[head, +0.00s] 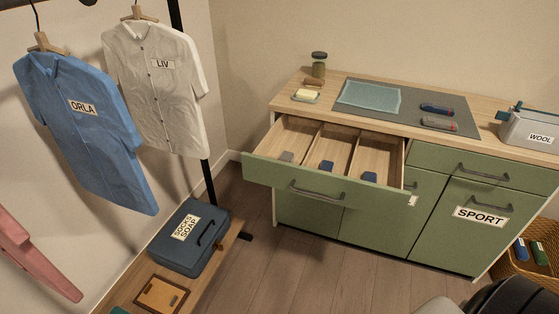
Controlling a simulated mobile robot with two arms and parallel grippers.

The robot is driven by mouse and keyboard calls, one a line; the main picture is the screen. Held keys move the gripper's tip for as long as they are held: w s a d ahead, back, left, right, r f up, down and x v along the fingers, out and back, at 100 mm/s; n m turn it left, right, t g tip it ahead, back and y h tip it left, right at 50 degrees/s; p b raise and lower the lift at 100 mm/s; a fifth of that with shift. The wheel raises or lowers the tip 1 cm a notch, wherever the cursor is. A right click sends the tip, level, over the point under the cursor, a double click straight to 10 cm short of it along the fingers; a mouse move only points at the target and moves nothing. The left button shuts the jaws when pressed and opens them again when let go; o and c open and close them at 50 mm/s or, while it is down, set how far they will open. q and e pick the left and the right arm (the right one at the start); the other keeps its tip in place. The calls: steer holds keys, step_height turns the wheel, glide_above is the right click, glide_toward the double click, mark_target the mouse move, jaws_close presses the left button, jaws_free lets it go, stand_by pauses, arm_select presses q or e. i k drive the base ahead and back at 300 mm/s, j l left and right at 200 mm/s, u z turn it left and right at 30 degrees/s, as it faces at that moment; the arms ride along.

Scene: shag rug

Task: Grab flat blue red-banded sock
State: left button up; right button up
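A small dark blue sock (437,109) with a red mark lies flat on the grey mat (375,120) on top of the green cabinet. Just in front of it lies a grey sock (438,123) that also shows some red. They are too small for me to read the bands clearly. Neither of my grippers is in view.
The cabinet's divided top drawer (285,180) is pulled open, with small grey and blue items inside. A teal cloth (369,97) lies on the mat. A WOOL box (530,129) stands at right, a wicker basket (535,262) below. A blue case (193,237) sits at left.

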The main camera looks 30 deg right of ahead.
mark_target(427, 107)
steer(key=z, duration=1.95)
